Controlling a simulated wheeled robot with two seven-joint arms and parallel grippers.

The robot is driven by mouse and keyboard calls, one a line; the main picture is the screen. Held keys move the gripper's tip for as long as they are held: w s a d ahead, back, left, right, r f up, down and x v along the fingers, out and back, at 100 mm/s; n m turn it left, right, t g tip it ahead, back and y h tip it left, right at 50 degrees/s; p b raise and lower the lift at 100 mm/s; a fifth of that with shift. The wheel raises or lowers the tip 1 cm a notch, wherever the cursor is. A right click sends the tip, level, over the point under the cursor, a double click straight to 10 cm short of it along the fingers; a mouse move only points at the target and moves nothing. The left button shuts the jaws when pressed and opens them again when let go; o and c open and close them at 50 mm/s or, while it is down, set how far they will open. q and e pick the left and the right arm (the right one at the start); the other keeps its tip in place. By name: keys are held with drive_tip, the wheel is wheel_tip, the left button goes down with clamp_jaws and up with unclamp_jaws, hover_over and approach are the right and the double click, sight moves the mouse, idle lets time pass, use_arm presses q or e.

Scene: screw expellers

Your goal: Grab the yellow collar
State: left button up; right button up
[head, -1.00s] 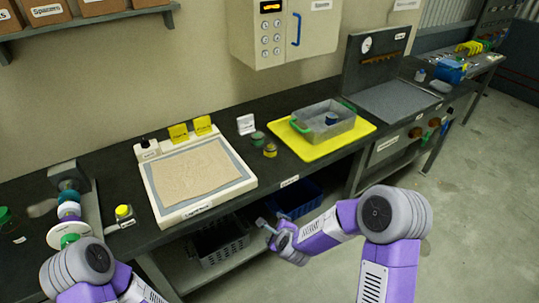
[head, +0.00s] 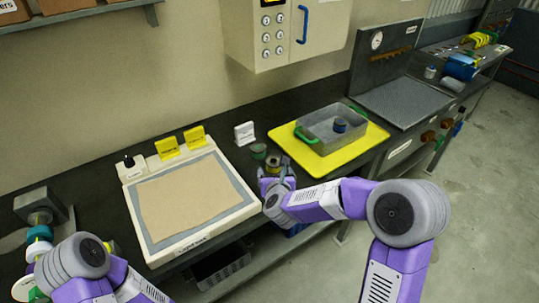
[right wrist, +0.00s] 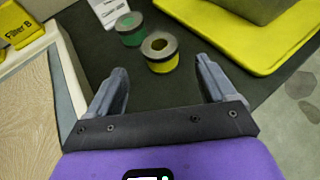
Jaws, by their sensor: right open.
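The yellow collar (right wrist: 160,54), a short yellow ring with a grey metal top and a dark hole, stands on the dark bench in the right wrist view. In the head view the collar (head: 273,162) is small and partly hidden by my right gripper (head: 269,178). In the right wrist view my right gripper (right wrist: 158,80) is open and empty, its two fingers apart, with the collar just beyond the fingertips and between their lines. My left gripper is not seen; only part of the left arm shows in the head view.
A similar green collar (right wrist: 131,28) stands close behind and left of the yellow one. A white card (head: 244,133) stands behind them. A yellow mat (head: 368,147) with a grey tray (head: 322,136) lies to the right, and a light table (head: 137,222) to the left.

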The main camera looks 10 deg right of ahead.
sight(274, 164)
drive_tip(key=shift+b+x, duration=0.35)
drive_tip(key=shift+x, duration=3.15)
drive_tip(key=shift+r, duration=0.1)
drive_tip(key=shift+c, duration=0.5)
drive_tip(key=shift+w+r, duration=0.1)
drive_tip(key=c, duration=1.2)
